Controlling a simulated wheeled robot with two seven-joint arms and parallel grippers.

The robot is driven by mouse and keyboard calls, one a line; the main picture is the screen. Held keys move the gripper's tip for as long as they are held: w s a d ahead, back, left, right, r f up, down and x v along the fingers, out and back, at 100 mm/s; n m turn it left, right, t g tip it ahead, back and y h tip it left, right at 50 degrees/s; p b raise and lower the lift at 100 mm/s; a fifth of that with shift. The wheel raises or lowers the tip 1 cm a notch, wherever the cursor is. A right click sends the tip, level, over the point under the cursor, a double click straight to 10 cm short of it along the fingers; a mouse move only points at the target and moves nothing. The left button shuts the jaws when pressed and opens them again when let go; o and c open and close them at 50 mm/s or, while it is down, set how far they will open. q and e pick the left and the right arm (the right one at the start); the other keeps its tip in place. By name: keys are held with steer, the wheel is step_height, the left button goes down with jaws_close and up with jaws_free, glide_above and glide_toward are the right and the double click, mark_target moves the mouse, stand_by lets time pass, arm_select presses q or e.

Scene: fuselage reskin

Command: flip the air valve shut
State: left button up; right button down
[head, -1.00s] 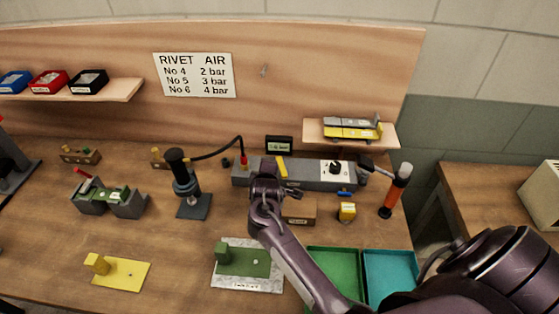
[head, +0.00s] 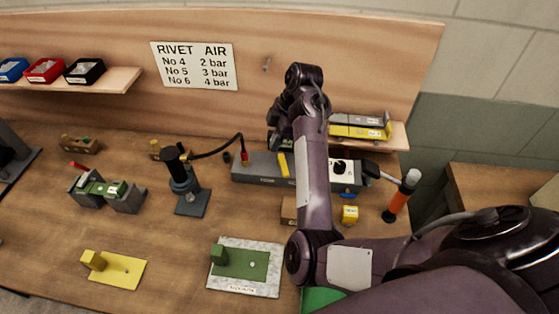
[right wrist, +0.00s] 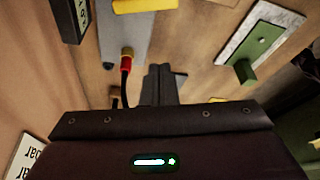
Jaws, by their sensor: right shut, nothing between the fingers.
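The air valve's yellow lever (head: 283,165) sits on a long grey manifold block (head: 255,169) at the back of the bench. The lever lies across the block's length; it also shows at the top of the right wrist view (right wrist: 146,5). A red hose fitting (head: 244,160) stands at the block's left end. My right gripper (head: 281,130) is raised behind and above the block, near the back board, apart from the lever. Its fingers show together and empty in the right wrist view (right wrist: 158,78). My left gripper is out of view.
A small gauge display (right wrist: 71,18) stands behind the block, mostly hidden in the head view. A shelf with yellow and grey parts (head: 360,128) is just right of my gripper. A black knob (head: 341,167) sits farther right on the block. A dark hand tool (head: 185,185) stands left.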

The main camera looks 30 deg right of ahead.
mark_target(283, 168)
steer(key=shift+a, duration=0.1)
steer(key=s+p+x, duration=0.1)
steer(key=p+x, duration=0.3)
steer(key=x, duration=0.6)
steer(key=d+p, duration=0.1)
steer(key=d, duration=0.3)
steer(key=shift+s+p, duration=0.2)
steer(key=shift+p, duration=0.2)
steer(key=shift+w+a, duration=0.1)
